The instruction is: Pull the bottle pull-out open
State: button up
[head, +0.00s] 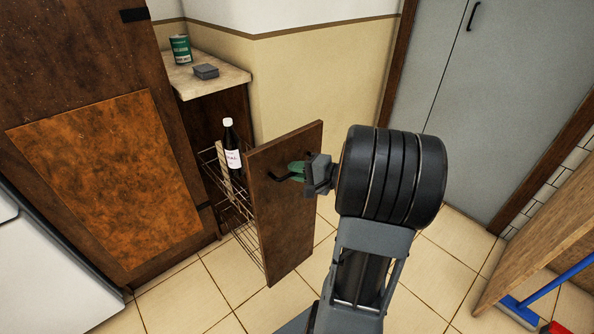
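The bottle pull-out has a dark wooden front panel (290,222) and a wire rack (236,215) behind it. It stands out from the cabinet, with the rack exposed between panel and cabinet. A dark bottle with a white cap and pale label (232,150) stands upright in the rack. A dark bar handle (279,178) is on the panel's outer face. My gripper (297,172), with green finger pads, is at this handle and looks shut on it. The fingers and wrist hide part of the handle.
A counter (213,80) above the opening bears a green can (181,49) and a small grey box (206,71). Tiled floor (205,295) lies free in front. A wooden piece (535,245) and a blue-handled tool (560,283) are at the right.

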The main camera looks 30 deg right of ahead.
jog(key=o, duration=0.4)
jog(key=p+v, duration=0.2)
jog(key=v, duration=1.1)
jog(key=shift+s+d, duration=0.15)
jog(key=shift+s, duration=0.25)
jog(key=shift+p, duration=0.3)
jog(key=a+r+n+g+p, duration=0.7)
jog(key=a+r+g+p, duration=0.5)
jog(key=a+p, duration=0.45)
jog(key=a+r+n+h+p, duration=0.2)
jog(key=r+p, duration=0.1)
jog(key=r, duration=0.1)
jog(key=a+r+n+t+h+p, duration=0.1)
jog(key=a+r+n+h+p, duration=0.1)
jog(key=r, duration=0.3)
jog(key=a+r+n+t+h+p, duration=0.1)
jog(key=a+r+n+h+p, duration=0.1)
jog(key=r+p, duration=0.3)
jog(key=shift+s+a+h, duration=0.1)
jog(key=shift+a+h, duration=0.3)
jog(key=shift+h, duration=0.5)
